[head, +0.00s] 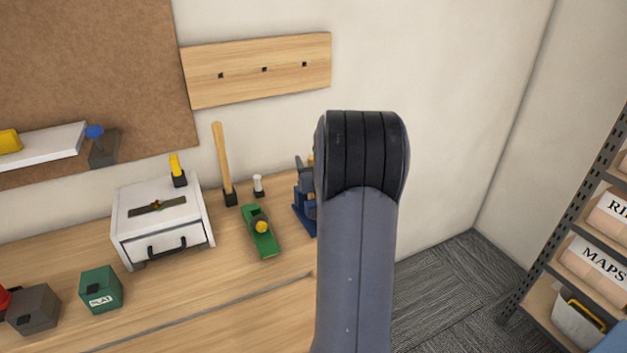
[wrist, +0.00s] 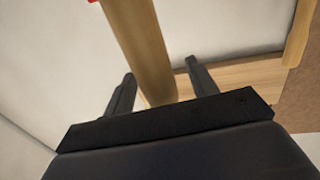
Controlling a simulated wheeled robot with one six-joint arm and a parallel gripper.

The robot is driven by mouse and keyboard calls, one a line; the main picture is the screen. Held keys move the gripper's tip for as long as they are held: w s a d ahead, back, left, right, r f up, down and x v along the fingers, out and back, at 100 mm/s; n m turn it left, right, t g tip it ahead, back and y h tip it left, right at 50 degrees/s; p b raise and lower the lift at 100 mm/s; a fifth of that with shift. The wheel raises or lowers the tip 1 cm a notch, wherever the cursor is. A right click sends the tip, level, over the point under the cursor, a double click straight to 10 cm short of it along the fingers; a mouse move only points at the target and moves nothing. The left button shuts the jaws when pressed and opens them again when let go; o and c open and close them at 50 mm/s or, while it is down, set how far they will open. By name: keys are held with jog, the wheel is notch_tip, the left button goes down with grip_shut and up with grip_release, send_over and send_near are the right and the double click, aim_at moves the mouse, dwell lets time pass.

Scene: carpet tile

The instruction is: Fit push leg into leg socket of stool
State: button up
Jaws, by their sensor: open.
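In the wrist view my gripper (wrist: 160,67) is open, with one dark finger on each side of a round wooden bar (wrist: 142,42). The bar looks like a leg, but I cannot tell for sure that it is the push leg. It runs between the fingers at a slant, with gaps on both sides. A bit of red (wrist: 92,1) shows at its upper end. In the head view my arm hides the gripper and the bar. I cannot make out a stool or leg socket in either view.
On the workbench (head: 190,300) stand a white drawer box (head: 130,228), a green plane (head: 259,238), a hammer (head: 221,160) and a green box (head: 101,289). A blue vise-like tool (head: 300,215) is partly behind my arm. A shelf rack (head: 540,270) stands at right.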

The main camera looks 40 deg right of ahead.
jog(key=shift+w+d, duration=0.2)
jog(key=shift+w, duration=0.3)
jog(key=shift+c, duration=0.4)
grip_shut()
